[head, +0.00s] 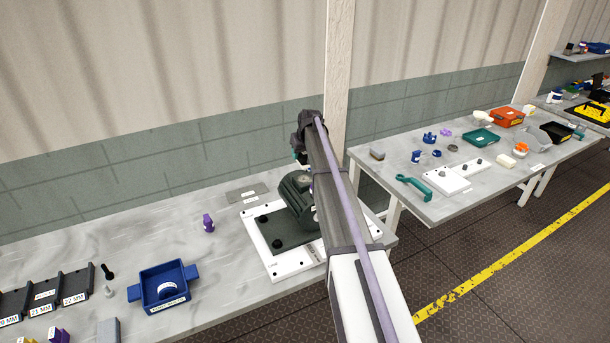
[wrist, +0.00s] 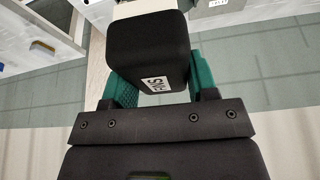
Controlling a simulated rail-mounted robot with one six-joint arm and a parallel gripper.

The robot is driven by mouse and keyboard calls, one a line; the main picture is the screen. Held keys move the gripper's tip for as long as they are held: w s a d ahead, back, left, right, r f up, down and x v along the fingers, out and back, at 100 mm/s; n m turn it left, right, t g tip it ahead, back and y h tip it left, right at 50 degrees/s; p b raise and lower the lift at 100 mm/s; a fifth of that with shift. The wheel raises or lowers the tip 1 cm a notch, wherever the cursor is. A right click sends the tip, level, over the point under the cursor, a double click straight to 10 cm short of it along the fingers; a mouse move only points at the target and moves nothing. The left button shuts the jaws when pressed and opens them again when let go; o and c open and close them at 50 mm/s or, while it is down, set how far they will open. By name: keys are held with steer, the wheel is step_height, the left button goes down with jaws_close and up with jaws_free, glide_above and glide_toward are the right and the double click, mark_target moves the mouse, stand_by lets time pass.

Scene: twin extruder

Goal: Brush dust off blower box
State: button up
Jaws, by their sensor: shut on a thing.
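My gripper (wrist: 160,78) has green fingers on both sides of a black block (wrist: 148,50) and is shut on it. The block has rounded edges and a white label with dark letters like "PINS", seen turned over. In the head view my gripper is mostly hidden behind my dark wrist, above the left bench. Below it, a dark green rounded housing (head: 294,196) stands on a white base plate (head: 287,267) with a dark green panel, partly covered by my arm. I cannot tell which thing is the blower box, and I see no clear dust or brush.
The left bench (head: 150,260) carries a blue tray (head: 164,287), black labelled bins (head: 45,295), a purple piece (head: 208,223) and a grey plate (head: 247,193). The right bench (head: 400,165) holds several small parts and trays. A wall and a white post (head: 338,80) stand behind.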

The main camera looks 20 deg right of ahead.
steer(key=o, duration=0.3)
steer(key=c, duration=0.4)
steer(key=f+b, duration=0.4)
steer(key=shift+a+f, duration=0.2)
steer(key=shift+a, duration=0.05)
